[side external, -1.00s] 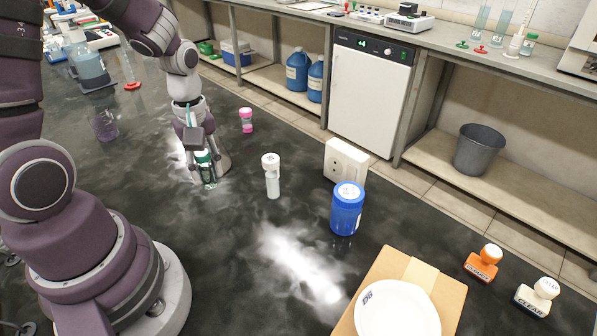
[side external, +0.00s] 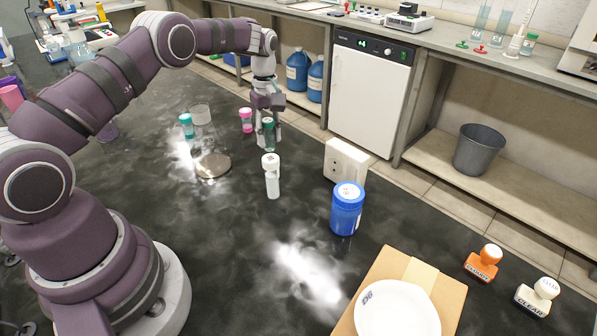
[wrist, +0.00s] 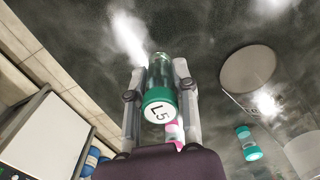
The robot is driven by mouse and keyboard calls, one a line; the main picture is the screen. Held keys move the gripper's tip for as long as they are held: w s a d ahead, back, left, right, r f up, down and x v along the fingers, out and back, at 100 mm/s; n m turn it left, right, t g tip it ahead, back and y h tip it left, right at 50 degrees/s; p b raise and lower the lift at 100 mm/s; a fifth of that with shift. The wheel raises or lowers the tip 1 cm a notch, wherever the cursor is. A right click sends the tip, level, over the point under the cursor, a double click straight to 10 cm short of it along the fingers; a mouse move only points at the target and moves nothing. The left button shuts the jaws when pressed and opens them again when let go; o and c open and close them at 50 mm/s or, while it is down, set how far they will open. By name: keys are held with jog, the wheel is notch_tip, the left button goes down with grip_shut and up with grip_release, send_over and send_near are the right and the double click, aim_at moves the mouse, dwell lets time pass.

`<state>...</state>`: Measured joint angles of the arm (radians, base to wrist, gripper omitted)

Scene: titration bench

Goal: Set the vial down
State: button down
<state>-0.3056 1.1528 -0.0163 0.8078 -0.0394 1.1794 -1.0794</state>
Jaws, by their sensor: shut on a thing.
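The vial (side external: 269,134) is a small clear greenish bottle with a dark green cap. In the wrist view the vial (wrist: 159,88) shows a white cap label reading "L5". My gripper (side external: 267,138) is shut on the vial, with one finger on each side of it. The gripper points down at the dark bench. I cannot tell whether the vial's base touches the bench or is slightly above it.
A pink-capped vial (side external: 246,120) stands close to the left, and a white-capped bottle (side external: 272,178) stands in front. A round metal plate (side external: 213,166), a teal-capped vial (side external: 186,125), a white socket box (side external: 345,160) and a blue jar (side external: 346,209) are nearby. Bench (side external: 225,230) in front is clear.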

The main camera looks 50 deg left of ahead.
aim_at(270, 150)
notch_tip(270, 150, down, 3)
jog(key=shift+f, duration=0.15)
jog(key=shift+f, duration=0.15)
jog(key=c, duration=0.9)
grip_release()
